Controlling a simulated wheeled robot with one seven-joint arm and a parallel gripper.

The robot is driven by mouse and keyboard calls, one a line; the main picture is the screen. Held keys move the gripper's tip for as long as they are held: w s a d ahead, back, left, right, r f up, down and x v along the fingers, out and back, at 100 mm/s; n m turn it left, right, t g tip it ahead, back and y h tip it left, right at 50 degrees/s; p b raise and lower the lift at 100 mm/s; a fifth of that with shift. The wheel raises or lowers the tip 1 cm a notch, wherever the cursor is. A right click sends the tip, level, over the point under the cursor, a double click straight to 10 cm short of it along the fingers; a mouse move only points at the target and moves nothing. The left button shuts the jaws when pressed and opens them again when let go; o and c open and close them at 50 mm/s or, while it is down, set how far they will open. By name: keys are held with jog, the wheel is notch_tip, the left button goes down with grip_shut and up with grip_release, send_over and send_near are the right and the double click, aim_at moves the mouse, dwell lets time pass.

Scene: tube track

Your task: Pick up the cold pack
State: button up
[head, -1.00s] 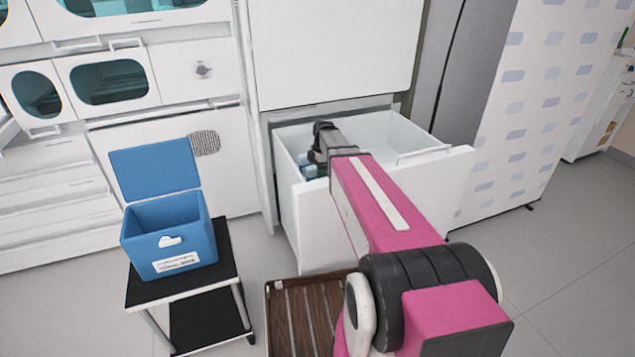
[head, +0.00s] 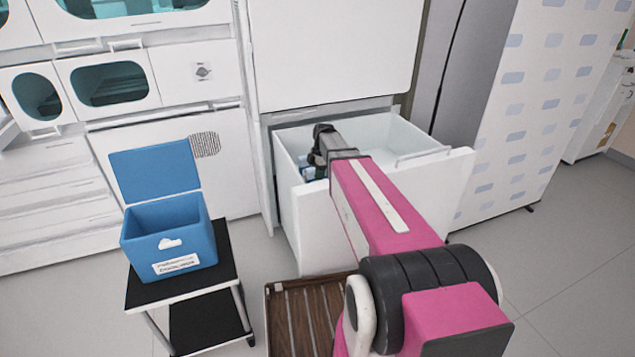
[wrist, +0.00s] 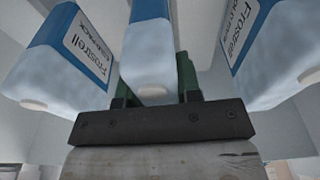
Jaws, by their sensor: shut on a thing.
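The cold pack (wrist: 148,55), blue above and pale frosty white below, is between the green fingers of my gripper (wrist: 156,82) in the wrist view. The gripper is shut on it. A second pack (wrist: 62,62), labelled Frostrell, is to the left, and a third pack (wrist: 268,58) is to the right, both apart from the fingers. In the head view my gripper (head: 320,172) is down inside the open drawer (head: 372,212), near its left side. My own arm hides most of the held pack there.
The drawer's walls surround my gripper, and its right part looks empty. An open blue cooler box (head: 170,240) stands on a small black cart (head: 228,268) to the left. A brown slatted surface (head: 300,315) lies in front of the drawer.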

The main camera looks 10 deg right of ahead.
notch_tip(320, 180, up, 11)
jog(key=shift+f, duration=0.2)
dwell(0.4)
dwell(0.7)
